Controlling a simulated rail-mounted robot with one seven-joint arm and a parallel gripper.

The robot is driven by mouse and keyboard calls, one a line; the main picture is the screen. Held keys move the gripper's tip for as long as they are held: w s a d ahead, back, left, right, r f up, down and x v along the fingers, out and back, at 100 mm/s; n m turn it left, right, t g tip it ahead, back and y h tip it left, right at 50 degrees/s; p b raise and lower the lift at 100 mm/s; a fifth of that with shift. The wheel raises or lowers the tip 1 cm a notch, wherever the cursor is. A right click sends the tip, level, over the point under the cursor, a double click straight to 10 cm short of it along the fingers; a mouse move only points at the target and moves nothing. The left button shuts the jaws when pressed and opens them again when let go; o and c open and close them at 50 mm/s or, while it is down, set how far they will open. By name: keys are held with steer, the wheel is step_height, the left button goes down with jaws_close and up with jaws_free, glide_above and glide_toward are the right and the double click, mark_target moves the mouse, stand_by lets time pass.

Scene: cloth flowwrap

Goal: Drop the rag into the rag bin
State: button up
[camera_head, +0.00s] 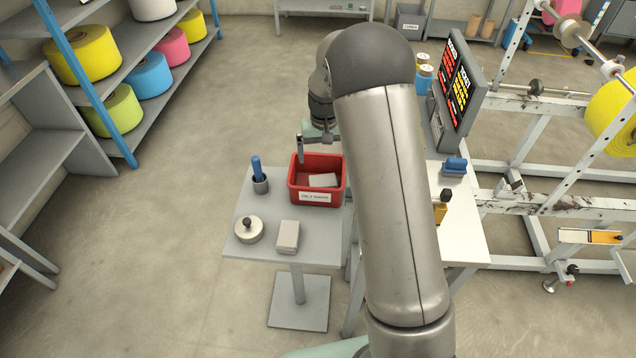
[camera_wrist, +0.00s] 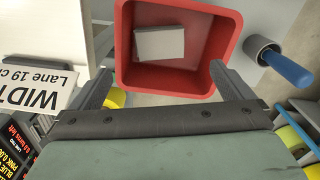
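The red bin (camera_head: 302,191) stands on the grey side table with a white label on its front, too small to read surely. A flat pale grey piece (camera_head: 323,180), which looks like the folded rag, lies inside it. In the wrist view the same piece (camera_wrist: 160,43) lies on the floor of the red bin (camera_wrist: 122,45), apart from my fingers. My gripper (camera_head: 318,143) is above the bin's back part. In the wrist view my gripper (camera_wrist: 161,70) has its fingers wide apart, with nothing between them.
A pale grey block (camera_head: 288,234), a round metal piece with a dark knob (camera_head: 248,230) and a blue-handled tool in a cup (camera_head: 258,174) share the table. A screen (camera_head: 458,88) and a white worktop (camera_head: 465,230) stand right. My arm hides part of the tables.

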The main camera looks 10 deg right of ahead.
step_height(320, 180, up, 17)
steer(key=b, duration=0.2)
steer(key=shift+r, duration=0.2)
steer(key=shift+s, duration=0.1)
stand_by(0.4)
steer(key=s+f, duration=0.3)
steer(key=s, duration=1.3)
steer(key=s+f, duration=0.4)
steer(key=s, duration=1.3)
steer(key=shift+s+n+t, duration=0.3)
steer(key=shift+a+f, duration=0.1)
